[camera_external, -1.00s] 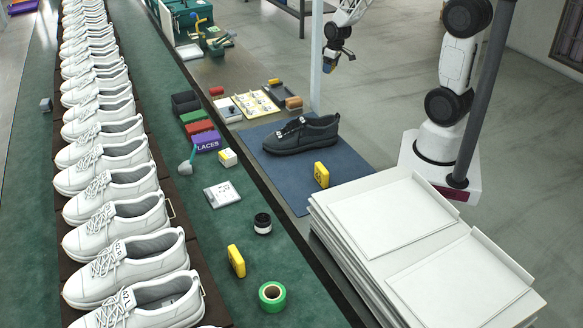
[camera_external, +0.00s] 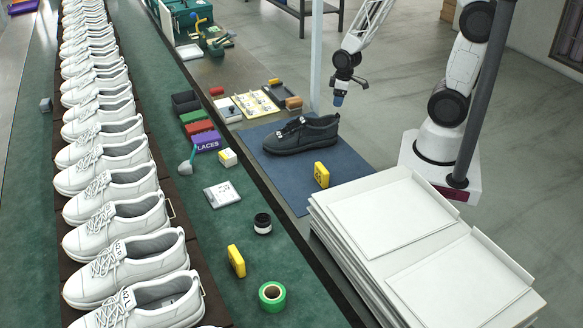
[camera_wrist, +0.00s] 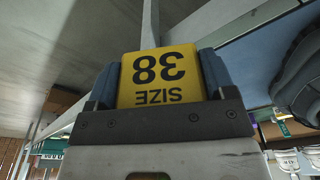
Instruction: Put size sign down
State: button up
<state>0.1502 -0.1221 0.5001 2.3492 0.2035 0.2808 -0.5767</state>
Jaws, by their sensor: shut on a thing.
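The yellow size sign (camera_wrist: 158,78) reads "SIZE 38" and appears upside down in the wrist view. It is held between the two blue fingers of my gripper (camera_wrist: 158,75), which is shut on it. In the external view my gripper (camera_external: 338,99) hangs in the air, fingers down, beyond the dark shoe (camera_external: 302,134). The held sign cannot be made out there. The shoe rests on a blue mat (camera_external: 345,172). Part of a dark shoe shows at the right edge of the wrist view.
A yellow block (camera_external: 321,175) stands on the blue mat before the shoe. Another yellow block (camera_external: 237,261) stands on the green surface. A stack of white boxes (camera_external: 385,215) is at the front right. The mat's right part is bare. A pale post (camera_external: 316,55) rises close to my gripper.

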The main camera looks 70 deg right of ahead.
jog(key=s+a+n, duration=0.3)
jog(key=s+a, duration=0.6)
jog(key=a, duration=0.3)
jog(key=s+a+r+n, duration=0.1)
jog(key=s+a+n, duration=0.2)
jog(key=s+a, duration=0.6)
jog(key=shift+s+a+g+y, duration=0.2)
jog(key=shift+a+g+y, duration=0.15)
jog(key=shift+a, duration=1.6)
send_over(328, 160)
jog(key=shift+s+f, duration=0.2)
jog(key=shift+f, duration=0.55)
jog(key=shift+f, duration=0.15)
jog(key=shift+f, duration=1.6)
jog(key=shift+f, duration=0.15)
